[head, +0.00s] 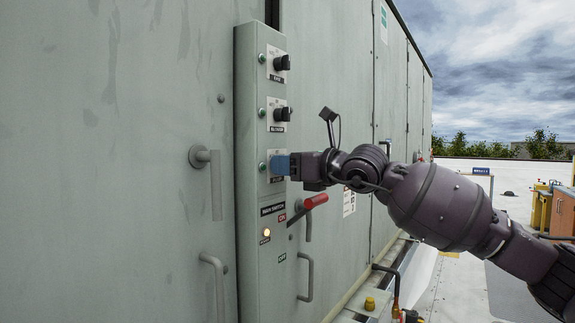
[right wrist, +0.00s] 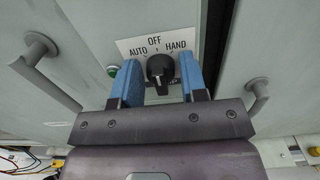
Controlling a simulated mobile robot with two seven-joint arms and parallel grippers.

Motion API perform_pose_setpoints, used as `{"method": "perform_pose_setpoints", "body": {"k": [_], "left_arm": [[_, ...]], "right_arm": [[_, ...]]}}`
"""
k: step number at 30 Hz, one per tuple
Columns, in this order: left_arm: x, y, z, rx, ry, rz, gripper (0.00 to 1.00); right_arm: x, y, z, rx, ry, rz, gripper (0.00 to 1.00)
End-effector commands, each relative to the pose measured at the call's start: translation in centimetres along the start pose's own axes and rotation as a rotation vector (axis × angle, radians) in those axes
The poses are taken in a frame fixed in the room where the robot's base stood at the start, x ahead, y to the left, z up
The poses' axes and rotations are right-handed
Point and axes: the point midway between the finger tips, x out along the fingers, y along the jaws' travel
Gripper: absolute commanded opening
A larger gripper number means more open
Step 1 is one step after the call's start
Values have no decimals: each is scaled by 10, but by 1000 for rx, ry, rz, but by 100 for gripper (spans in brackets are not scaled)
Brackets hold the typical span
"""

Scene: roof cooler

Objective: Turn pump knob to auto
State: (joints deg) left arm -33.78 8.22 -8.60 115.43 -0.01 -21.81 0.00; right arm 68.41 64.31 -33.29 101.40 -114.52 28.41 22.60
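The pump knob (right wrist: 160,68) is black and sits under a white label plate reading AUTO at left, OFF at top and HAND at right. Its pointer looks roughly upright, toward OFF; the exact angle is hard to tell. My right gripper (head: 281,165) is at the lowest of three knobs on the grey control panel (head: 246,200), and it hides that knob in the head view. In the right wrist view its blue fingers stand either side of the knob, with narrow gaps showing, so it is open around it. My left gripper is out of view.
Two other black knobs, the upper (head: 282,63) and the middle (head: 282,114), sit above. A red-handled main switch lever (head: 316,201) sticks out just below my right gripper. Door handles (head: 216,185) flank the panel. A lit lamp (head: 266,232) is lower down.

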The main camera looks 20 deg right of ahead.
Motion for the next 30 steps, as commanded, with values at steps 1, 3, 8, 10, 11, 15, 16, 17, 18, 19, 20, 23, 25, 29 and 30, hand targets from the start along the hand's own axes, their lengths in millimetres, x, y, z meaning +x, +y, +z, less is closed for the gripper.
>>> {"method": "perform_pose_setpoints", "body": {"k": [1, 3, 8, 10, 11, 15, 16, 17, 18, 19, 20, 23, 25, 29, 30], "left_arm": [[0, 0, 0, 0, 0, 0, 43], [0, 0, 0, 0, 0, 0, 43], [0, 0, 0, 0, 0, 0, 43], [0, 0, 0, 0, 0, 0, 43], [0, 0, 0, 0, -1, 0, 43], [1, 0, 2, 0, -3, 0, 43], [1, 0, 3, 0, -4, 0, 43], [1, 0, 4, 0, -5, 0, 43], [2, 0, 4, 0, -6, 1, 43], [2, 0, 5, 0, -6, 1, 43], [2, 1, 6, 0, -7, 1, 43], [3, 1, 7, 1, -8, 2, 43], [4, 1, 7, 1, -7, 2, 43], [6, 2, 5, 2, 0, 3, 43], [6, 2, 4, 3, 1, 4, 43]], "right_arm": [[0, 0, 0, 0, 0, 0, 32], [0, 0, 0, 0, 0, 0, 21], [0, 0, 0, -1, 0, 0, 7], [0, 0, 0, -4, 0, 0, 7], [0, 0, 0, -7, 0, 0, 7], [0, 0, -1, -41, 0, 0, 7], [0, 0, -1, -54, 1, 0, 7], [0, 0, -2, -67, 1, 0, 7], [0, 0, -2, -89, 2, 1, 7], [0, 0, -2, -106, 1, 1, 7], [0, 0, -2, -125, 1, 1, 7], [0, 0, -3, -200, 2, 1, 7], [0, 0, -2, -257, 1, 1, 7], [0, 1, -3, -366, 2, 1, 7], [0, 1, -3, -399, 2, 1, 7]]}}
